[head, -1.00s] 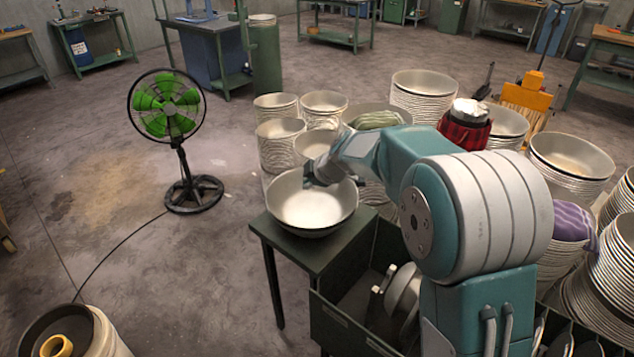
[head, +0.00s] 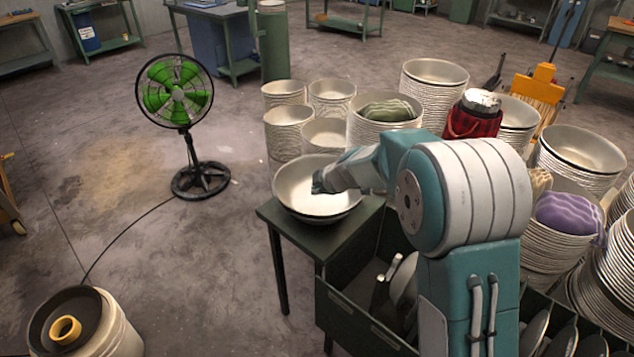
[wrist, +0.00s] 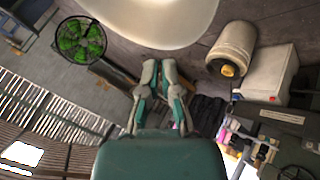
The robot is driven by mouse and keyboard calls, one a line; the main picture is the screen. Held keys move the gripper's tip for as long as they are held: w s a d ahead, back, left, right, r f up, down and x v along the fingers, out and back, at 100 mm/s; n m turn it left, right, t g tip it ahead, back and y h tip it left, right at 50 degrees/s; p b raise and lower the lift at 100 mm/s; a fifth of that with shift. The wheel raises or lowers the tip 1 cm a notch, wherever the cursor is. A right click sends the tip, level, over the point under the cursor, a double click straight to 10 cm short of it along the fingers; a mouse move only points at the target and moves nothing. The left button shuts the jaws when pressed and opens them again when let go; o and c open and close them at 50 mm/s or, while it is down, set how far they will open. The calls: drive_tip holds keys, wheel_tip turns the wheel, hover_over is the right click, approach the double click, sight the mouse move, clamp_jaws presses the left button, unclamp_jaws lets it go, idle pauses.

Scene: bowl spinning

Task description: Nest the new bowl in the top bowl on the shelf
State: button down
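A large cream bowl (head: 300,203) sits on the corner of a dark green table, its inside facing up. In the wrist view a big pale part of a bowl (wrist: 150,22) fills the top edge. My gripper (head: 318,183) is over the bowl's inside in the head view, partly hidden by its own wrist. In the wrist view my gripper (wrist: 161,66) has its fingertips close together, with no object visible between them and the bowl edge just apart from them. Stacks of bowls stand behind and to the right; I cannot tell which is the shelf's top bowl.
The green table (head: 285,228) adjoins a green crate (head: 345,305) holding dishes. Tall bowl stacks (head: 432,85) crowd the right, some topped with cloths. A green fan (head: 175,92) and a bucket (head: 118,325) stand on the left floor, which is otherwise mostly clear.

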drive_tip(key=shift+f, duration=1.85)
drive_tip(key=shift+w+d+f, duration=0.15)
drive_tip(key=shift+f, duration=0.4)
drive_tip(key=c, duration=0.7)
unclamp_jaws()
drive_tip(key=shift+f, duration=0.1)
drive_tip(key=shift+v, duration=5.05)
